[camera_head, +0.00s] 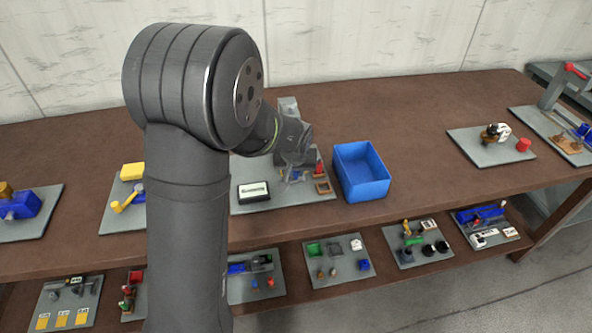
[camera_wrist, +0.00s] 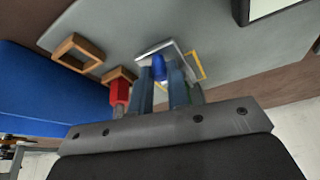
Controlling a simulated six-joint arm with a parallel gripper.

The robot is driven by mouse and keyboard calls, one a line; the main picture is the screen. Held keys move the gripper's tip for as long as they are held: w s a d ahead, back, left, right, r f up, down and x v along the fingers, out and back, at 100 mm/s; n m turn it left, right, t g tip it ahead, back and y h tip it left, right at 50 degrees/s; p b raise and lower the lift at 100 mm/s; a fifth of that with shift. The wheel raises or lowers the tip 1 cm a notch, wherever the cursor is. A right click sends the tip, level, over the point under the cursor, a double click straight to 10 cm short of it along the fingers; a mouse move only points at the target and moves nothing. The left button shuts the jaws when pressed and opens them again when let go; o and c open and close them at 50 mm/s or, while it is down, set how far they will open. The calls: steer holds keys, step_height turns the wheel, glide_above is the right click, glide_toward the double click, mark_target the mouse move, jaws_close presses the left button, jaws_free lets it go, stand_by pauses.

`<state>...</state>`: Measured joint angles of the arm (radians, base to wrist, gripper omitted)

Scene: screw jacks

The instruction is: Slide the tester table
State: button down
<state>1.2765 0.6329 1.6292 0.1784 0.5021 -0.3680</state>
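The grey board (camera_head: 245,207) in the middle of the bench carries a tester with a small white display (camera_head: 253,192); part of the display shows in the wrist view (camera_wrist: 262,8). My gripper (camera_head: 297,168) is low over the board's right half, mostly hard to make out in the head view. In the wrist view, my gripper's two fingers (camera_wrist: 162,80) point down at a small blue part (camera_wrist: 158,66), which lies between or just beyond the tips. A pale square plate (camera_wrist: 172,48) lies behind it. I cannot tell which part is the sliding table, or whether the fingers touch the blue part.
A red block (camera_wrist: 119,92) stands close left of the fingers. Two wooden frames (camera_wrist: 97,61) (camera_wrist: 121,72) and a yellow frame (camera_wrist: 202,66) lie nearby. A blue bin (camera_head: 361,172) stands just right of the board. Bare bench lies beyond it; other boards stand farther off.

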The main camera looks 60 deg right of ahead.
steer(key=shift+s+a, duration=2.75)
steer(key=shift+s, duration=0.1)
steer(key=c, duration=1.4)
jaws_free()
steer(key=shift+o, duration=0.2)
steer(key=v, duration=1.7)
steer(key=shift+r, duration=0.25)
steer(key=shift+w, duration=0.1)
steer(key=x, duration=1.7)
steer(key=shift+f, duration=0.25)
steer(key=shift+r, duration=0.15)
